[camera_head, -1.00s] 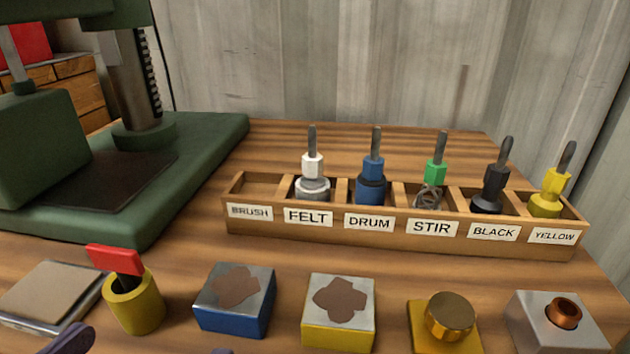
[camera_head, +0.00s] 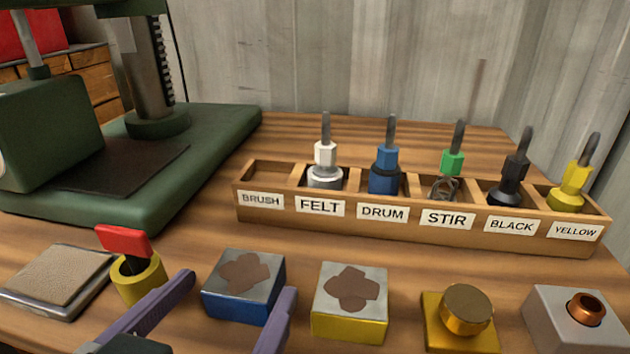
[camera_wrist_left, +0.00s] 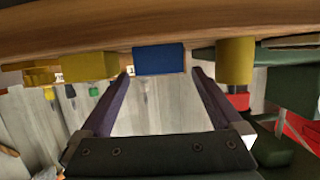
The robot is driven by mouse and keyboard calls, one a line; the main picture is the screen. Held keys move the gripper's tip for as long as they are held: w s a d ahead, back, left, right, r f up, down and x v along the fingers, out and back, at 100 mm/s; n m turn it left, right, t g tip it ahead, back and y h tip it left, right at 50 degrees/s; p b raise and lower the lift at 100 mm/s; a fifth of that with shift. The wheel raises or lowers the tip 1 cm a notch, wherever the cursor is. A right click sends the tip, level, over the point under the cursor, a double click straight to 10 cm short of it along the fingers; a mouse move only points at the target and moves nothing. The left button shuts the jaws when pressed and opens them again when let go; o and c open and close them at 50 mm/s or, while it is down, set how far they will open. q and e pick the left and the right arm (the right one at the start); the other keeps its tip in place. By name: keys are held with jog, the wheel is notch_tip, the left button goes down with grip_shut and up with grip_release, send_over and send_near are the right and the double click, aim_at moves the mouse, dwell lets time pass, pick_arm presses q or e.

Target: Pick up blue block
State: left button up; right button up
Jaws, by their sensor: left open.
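The blue block (camera_head: 240,288) sits on the wooden bench, with a grey top bearing a brown patch. It also shows in the left wrist view (camera_wrist_left: 158,60), at the top centre. My left gripper (camera_head: 240,288) is open, its two purple fingers coming in from the bottom of the head view on either side of the block's near part. In the wrist view the fingers (camera_wrist_left: 160,72) point towards the block, which lies ahead between their tips. I cannot tell whether they touch it. My right gripper is not in view.
A yellow cup with a red-handled tool (camera_head: 139,280) stands close left of the block. A yellow block (camera_head: 350,325) stands close right. A labelled wooden rack (camera_head: 400,228) with several bits lies behind. A green press base (camera_head: 130,205) is at back left.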

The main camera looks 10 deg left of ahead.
pick_arm(q)
jog(key=shift+x, duration=1)
grip_shut()
jog(key=shift+r, duration=0.15)
